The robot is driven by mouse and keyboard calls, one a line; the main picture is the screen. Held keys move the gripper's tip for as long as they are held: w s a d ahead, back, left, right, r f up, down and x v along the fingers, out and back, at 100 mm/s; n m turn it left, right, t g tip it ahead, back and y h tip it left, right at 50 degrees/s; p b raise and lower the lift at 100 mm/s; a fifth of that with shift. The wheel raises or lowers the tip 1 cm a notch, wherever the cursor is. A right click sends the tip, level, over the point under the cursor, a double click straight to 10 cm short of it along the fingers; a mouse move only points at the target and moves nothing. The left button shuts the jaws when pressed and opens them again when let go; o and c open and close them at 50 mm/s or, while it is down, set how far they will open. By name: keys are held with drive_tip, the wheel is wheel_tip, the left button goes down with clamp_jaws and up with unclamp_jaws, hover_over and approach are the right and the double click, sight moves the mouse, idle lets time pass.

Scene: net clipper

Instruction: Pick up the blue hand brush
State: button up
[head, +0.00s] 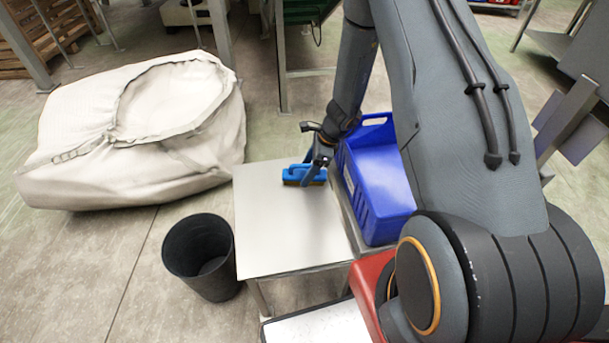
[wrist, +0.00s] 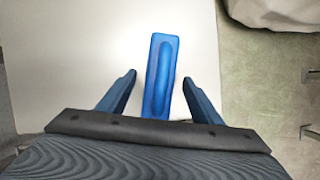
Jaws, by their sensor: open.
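The blue hand brush (head: 292,174) lies on a pale metal table (head: 265,225), near its far right corner in the head view. In the wrist view the brush (wrist: 162,75) lies lengthwise, between and beyond the two fingertips. My gripper (head: 317,171) is over the brush in the head view and hides part of it. In the wrist view my gripper (wrist: 165,85) is open, with one finger on each side of the brush's near end and a gap on both sides. I cannot tell the exact height above the table.
A blue crate (head: 378,190) stands right of the table, close to my arm. A black bin (head: 200,257) stands on the floor at the table's left. A large white sack (head: 140,130) lies farther left. The table's middle and front are clear.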

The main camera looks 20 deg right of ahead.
drive_tip(key=shift+x, duration=1.25)
drive_tip(key=c, duration=1.3)
drive_tip(key=shift+c, duration=0.2)
wheel_tip(320, 180, up, 10)
drive_tip(key=shift+r, duration=0.1)
drive_tip(key=s+r+n+g+h+p, duration=0.1)
drive_tip(key=s+n, duration=0.4)
drive_tip(key=n, duration=0.5)
drive_tip(key=s+r+n+g+h, duration=0.3)
drive_tip(key=s+n+g, duration=0.2)
drive_tip(key=n, duration=0.6)
drive_tip(key=shift+s+r+n+p, duration=0.3)
drive_tip(key=shift+s+p, duration=0.1)
drive_tip(key=shift+s, duration=0.15)
